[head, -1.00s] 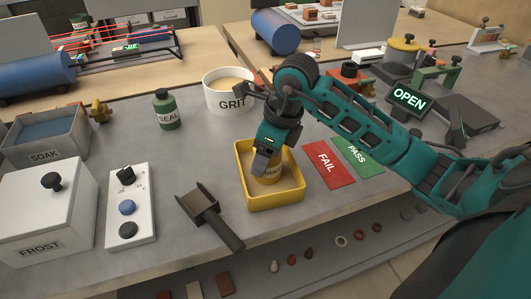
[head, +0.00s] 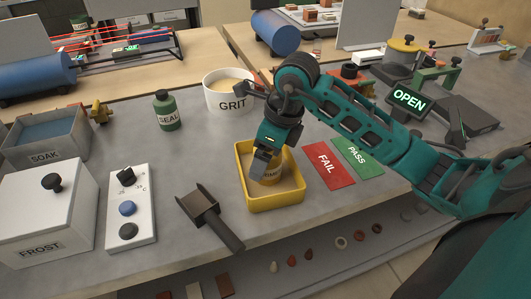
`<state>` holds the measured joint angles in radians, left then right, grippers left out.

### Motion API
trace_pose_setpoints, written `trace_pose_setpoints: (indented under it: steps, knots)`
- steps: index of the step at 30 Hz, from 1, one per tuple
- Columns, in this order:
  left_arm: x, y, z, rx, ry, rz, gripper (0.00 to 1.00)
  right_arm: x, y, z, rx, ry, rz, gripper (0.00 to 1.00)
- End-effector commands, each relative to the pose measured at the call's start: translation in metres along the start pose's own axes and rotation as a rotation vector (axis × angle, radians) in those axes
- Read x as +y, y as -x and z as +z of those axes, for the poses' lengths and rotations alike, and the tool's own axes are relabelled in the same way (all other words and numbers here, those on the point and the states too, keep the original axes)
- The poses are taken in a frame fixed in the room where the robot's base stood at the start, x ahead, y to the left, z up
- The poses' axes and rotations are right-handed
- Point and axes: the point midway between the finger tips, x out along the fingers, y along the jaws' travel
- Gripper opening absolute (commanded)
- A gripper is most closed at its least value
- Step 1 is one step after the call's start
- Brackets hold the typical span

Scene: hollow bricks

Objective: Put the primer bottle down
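My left gripper is not in view.
A dark scoop-like tool (head: 209,214) lies left of the tray. The red FAIL mat (head: 329,165) and green PASS mat (head: 358,157) lie to its right. The GRIT tub (head: 229,93) and SEAL bottle (head: 166,111) stand behind. The bench's front edge is close.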

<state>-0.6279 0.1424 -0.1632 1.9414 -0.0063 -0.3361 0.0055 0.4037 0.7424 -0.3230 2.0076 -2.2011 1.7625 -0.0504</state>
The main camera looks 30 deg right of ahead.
Motion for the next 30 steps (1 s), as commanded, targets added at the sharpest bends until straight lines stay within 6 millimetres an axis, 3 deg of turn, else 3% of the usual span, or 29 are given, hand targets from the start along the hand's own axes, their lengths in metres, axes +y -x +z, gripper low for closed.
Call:
trace_pose_setpoints:
  steps: [9,15,21,30]
  knots:
    - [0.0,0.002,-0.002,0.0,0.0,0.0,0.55,-0.002,0.068,0.001,-0.004,0.001,-0.009,0.92]
    - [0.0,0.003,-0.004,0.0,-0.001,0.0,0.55,-0.001,0.102,0.001,-0.002,0.001,-0.005,0.92]
    - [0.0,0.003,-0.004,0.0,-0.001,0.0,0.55,-0.001,0.115,0.0,0.0,0.0,-0.004,0.92]
    - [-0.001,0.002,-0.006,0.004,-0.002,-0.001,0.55,0.0,0.116,0.0,0.0,0.0,-0.002,0.92]
